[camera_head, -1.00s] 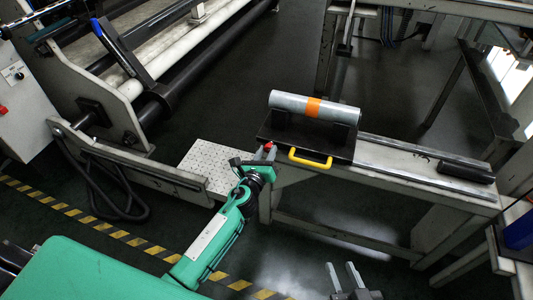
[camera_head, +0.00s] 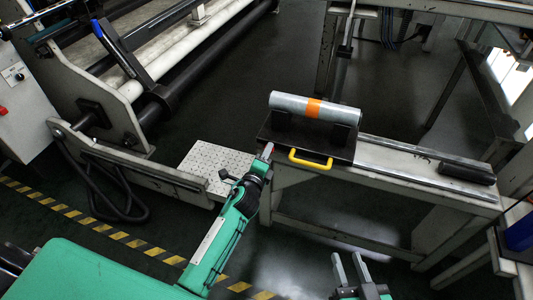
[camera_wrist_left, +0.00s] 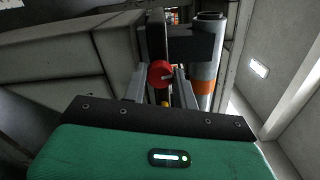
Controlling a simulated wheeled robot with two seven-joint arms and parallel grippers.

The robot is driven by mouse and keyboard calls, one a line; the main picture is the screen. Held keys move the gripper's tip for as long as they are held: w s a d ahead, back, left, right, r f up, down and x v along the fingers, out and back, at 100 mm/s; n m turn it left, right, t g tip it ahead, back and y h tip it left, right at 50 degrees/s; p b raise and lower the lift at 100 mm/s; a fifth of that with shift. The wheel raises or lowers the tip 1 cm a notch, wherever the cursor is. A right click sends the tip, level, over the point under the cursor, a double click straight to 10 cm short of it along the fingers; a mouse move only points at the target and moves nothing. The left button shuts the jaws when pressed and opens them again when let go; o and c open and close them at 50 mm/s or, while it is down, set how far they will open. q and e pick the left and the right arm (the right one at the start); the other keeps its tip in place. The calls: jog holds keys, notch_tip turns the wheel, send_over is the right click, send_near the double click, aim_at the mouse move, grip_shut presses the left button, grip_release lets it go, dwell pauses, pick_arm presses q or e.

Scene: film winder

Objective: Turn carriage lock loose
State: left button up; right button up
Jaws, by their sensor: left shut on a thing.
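The carriage lock is a red round knob (camera_wrist_left: 160,73) on the near left end of the black carriage (camera_head: 330,148). It shows between the fingers in the left wrist view. My left gripper (camera_head: 267,154) is shut on the knob; in the head view the gripper mostly hides it. The carriage has a yellow handle (camera_head: 310,160) on its front and carries a grey roll with an orange band (camera_head: 313,107). My right gripper (camera_head: 351,270) is open and empty, low in the head view, away from the carriage.
The carriage sits on a rail bench (camera_head: 400,172) that runs right to a black block (camera_head: 466,173). A perforated plate (camera_head: 215,165) lies left of my left gripper. A large roller machine (camera_head: 110,75) stands at left. Dark floor is free around my right gripper.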

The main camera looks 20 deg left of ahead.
pick_arm(q)
jog(key=shift+f+n+p, duration=0.1)
jog(key=shift+n+p, duration=1.65)
jog(key=shift+n, duration=3.15)
pick_arm(e)
jog(key=s+d+f+g+h, duration=0.2)
jog(key=d+f+g, duration=0.1)
jog(key=d+g, duration=0.1)
jog(key=shift+s+d+f+g+h, duration=0.25)
jog(key=shift+d+g+h, duration=0.05)
jog(key=shift+g, duration=0.5)
pick_arm(q)
jog(key=o, duration=1)
jog(key=shift+c, duration=0.2)
jog(key=shift+s, duration=0.15)
jog(key=s+p, duration=0.1)
jog(key=s, duration=1.2)
jog(key=shift+s+a+p, duration=0.25)
jog(key=shift+s+p, duration=0.05)
pick_arm(e)
jog(key=d, duration=0.1)
jog(key=s+d+g+h, duration=0.1)
jog(key=d+g, duration=0.1)
jog(key=shift+s+d+r+h, duration=0.2)
jog(key=shift+s+h, duration=0.1)
jog(key=shift+s, duration=0.1)
